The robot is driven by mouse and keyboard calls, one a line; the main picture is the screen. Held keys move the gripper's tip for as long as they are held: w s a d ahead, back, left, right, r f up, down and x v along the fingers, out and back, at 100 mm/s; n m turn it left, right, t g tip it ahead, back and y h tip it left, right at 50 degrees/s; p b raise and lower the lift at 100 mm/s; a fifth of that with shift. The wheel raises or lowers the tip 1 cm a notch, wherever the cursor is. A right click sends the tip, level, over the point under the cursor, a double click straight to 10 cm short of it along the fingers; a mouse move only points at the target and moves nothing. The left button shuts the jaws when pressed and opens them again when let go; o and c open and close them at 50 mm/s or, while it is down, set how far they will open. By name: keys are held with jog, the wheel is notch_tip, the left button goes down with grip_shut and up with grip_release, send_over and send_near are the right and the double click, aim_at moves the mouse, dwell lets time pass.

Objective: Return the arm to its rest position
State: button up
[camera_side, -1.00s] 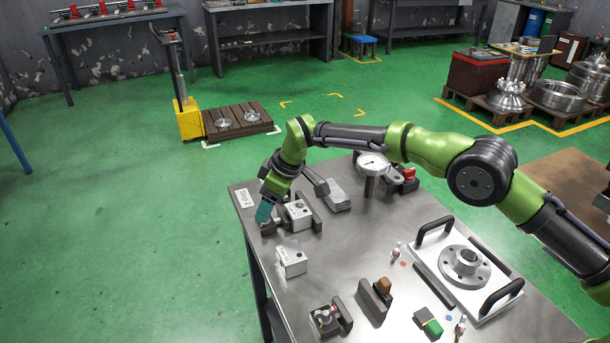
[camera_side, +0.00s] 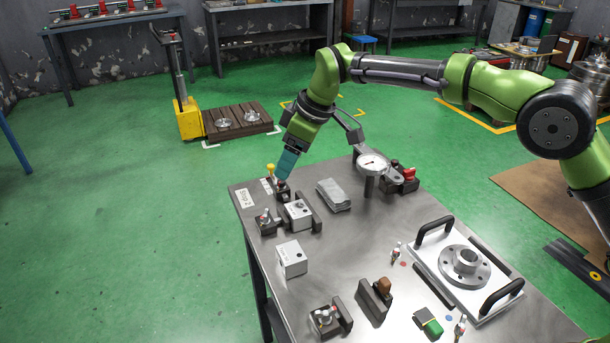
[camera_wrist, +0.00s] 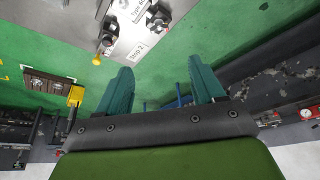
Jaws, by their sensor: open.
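My green arm reaches in from the right in the side view. My gripper (camera_side: 283,176) has teal fingers pointing down, close to the small fixture with a yellow knob (camera_side: 270,169) at the table's far left corner. I cannot tell from the side view whether they touch. In the wrist view my gripper (camera_wrist: 160,88) has its two teal fingers spread wide with nothing between them. The yellow knob (camera_wrist: 97,60) lies outside the fingers, to the left.
A handled plate with a flange (camera_side: 465,265) sits at right. Green floor (camera_side: 120,240) left of the table is clear.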

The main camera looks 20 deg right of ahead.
jog(key=s+d+r+m+t, duration=0.2)
jog(key=s+d+m, duration=0.5)
jog(key=s+d, duration=0.5)
jog(key=s+d+r+m+t+h, duration=0.1)
jog(key=s+d+r+m+t, duration=0.1)
jog(key=s+d+m, duration=0.4)
jog(key=s+d+r, duration=0.1)
jog(key=s+d, duration=0.2)
jog(key=s, duration=0.4)
jog(key=s+d, duration=0.2)
jog(key=s, duration=0.4)
jog(key=shift+s+d+r+m, duration=0.35)
jog(key=shift+d+m, duration=0.05)
